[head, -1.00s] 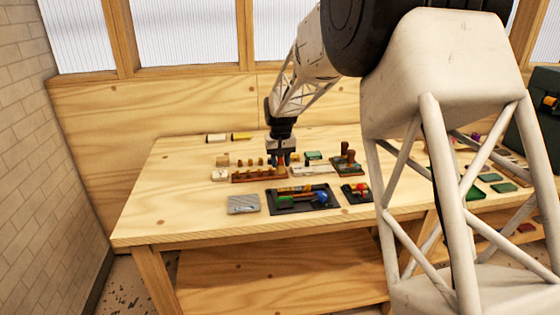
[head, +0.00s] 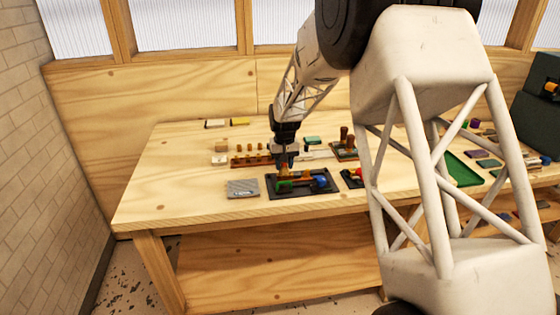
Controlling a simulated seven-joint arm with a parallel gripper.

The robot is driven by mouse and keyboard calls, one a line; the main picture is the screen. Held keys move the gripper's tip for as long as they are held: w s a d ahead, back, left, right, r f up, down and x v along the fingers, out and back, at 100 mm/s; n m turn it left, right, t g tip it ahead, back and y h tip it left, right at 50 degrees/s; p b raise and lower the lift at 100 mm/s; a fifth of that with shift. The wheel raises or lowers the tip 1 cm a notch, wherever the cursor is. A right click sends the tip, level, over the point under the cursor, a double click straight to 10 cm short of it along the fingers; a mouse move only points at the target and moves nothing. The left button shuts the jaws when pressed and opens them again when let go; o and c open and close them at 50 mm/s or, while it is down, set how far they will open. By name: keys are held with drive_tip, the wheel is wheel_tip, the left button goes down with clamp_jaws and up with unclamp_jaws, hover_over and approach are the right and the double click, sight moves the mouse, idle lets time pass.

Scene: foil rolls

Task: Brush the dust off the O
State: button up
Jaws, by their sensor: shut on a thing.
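My gripper (head: 285,163) points down over the back left part of a dark tray (head: 301,195). It is shut on a small tan-orange thing (head: 283,172), perhaps a brush handle; its lower end is hard to tell from the tray's contents. A grey plate (head: 242,188) lies flat on the table just left of the tray, with faint marks on it. I cannot read an O or make out dust at this size. My gripper is to the right of the plate and apart from it.
The tray holds a green piece (head: 284,187) and a blue piece (head: 321,182). Behind is a wooden rack (head: 250,161) with several upright pegs. To the right are a smaller dark tray (head: 352,178) and a block stand (head: 344,150). The table's left side is clear.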

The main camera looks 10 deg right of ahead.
drive_tip(key=d, duration=0.2)
drive_tip(key=shift+d, duration=0.3)
drive_tip(key=shift+a, duration=2)
drive_tip(key=shift+a+r, duration=0.1)
drive_tip(key=shift+r, duration=3.85)
